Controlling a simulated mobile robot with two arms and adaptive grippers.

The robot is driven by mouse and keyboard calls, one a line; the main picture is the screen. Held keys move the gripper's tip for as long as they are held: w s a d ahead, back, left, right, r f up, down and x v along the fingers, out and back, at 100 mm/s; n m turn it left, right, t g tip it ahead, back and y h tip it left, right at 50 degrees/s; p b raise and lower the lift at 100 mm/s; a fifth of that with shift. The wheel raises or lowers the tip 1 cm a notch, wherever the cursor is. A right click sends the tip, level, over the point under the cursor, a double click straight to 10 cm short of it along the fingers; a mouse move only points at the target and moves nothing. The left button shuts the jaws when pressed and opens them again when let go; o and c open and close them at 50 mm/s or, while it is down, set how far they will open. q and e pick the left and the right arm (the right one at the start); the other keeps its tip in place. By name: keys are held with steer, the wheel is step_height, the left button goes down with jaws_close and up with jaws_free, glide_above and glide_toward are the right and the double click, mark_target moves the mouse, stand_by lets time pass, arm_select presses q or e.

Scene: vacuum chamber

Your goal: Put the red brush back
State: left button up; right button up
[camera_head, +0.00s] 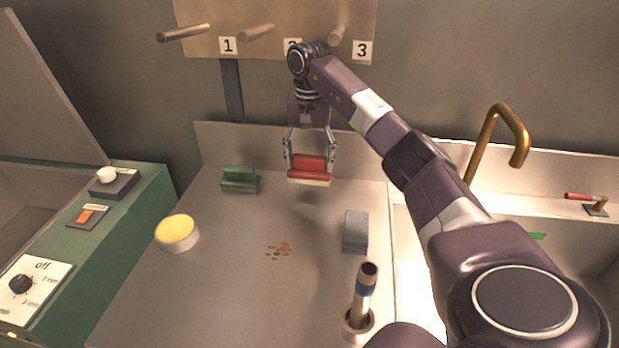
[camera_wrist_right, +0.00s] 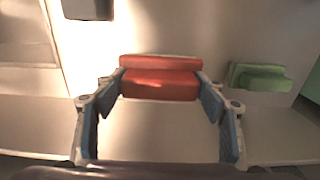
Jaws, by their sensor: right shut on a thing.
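The red brush (camera_head: 309,168) has a red body with a pale underside. My right gripper (camera_head: 310,162) is shut on it, a finger on each side, near the back of the counter. The brush seems to be just above the counter; I cannot tell for sure whether it touches. In the right wrist view the red brush (camera_wrist_right: 160,84) sits between the two fingertips of my right gripper (camera_wrist_right: 165,98). My left gripper is not in view.
A green brush (camera_head: 240,180) lies left of the red one. A yellow-topped round tub (camera_head: 177,232), a grey block (camera_head: 356,231) and an upright tool in a holder (camera_head: 362,300) stand on the counter (camera_head: 215,290). Numbered pegs (camera_head: 256,33) stick out above. A sink with a brass tap (camera_head: 497,135) is right.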

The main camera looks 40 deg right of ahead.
mark_target(309, 170)
steer(key=shift+f, duration=1.55)
step_height(309, 170, down, 3)
steer(key=shift+a+f+p, duration=0.1)
steer(key=shift+p, duration=0.8)
steer(key=shift+w+d+f, duration=0.1)
steer(key=shift+d+f, duration=0.1)
steer(key=shift+f, duration=0.15)
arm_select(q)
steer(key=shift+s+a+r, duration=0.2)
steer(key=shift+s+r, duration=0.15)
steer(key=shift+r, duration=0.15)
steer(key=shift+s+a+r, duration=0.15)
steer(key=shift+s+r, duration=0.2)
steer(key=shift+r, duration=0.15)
arm_select(e)
steer(key=o, duration=1)
steer(key=shift+f, duration=0.1)
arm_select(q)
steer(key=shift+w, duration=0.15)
